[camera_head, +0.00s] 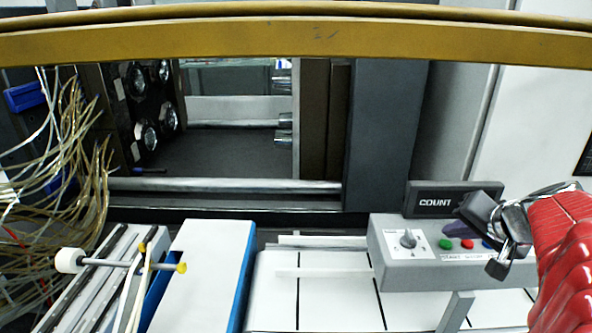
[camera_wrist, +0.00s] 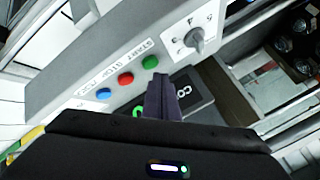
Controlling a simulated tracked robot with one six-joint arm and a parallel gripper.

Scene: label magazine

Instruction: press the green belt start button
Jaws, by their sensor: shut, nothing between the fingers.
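The green button (camera_head: 446,244) is the leftmost of three on the sloping face of a grey control box (camera_head: 395,262), beside a red button (camera_head: 467,244) and a blue button (camera_head: 487,243). In the wrist view the green button (camera_wrist: 150,61) lies just beyond the tip of my gripper (camera_wrist: 158,78). My gripper's dark fingers (camera_head: 452,231) are closed together and empty, near the green button. In the wrist view a small gap seems to separate the tips from the button; contact is not clear. The button is uncovered in both views.
A rotary knob (camera_head: 408,238) on a white plate sits left of the buttons. A dark COUNT display (camera_head: 436,200) stands behind the box, close to my fingers. A yellow rail (camera_head: 300,42) crosses the top. Loose pale cables (camera_head: 75,140) hang at left.

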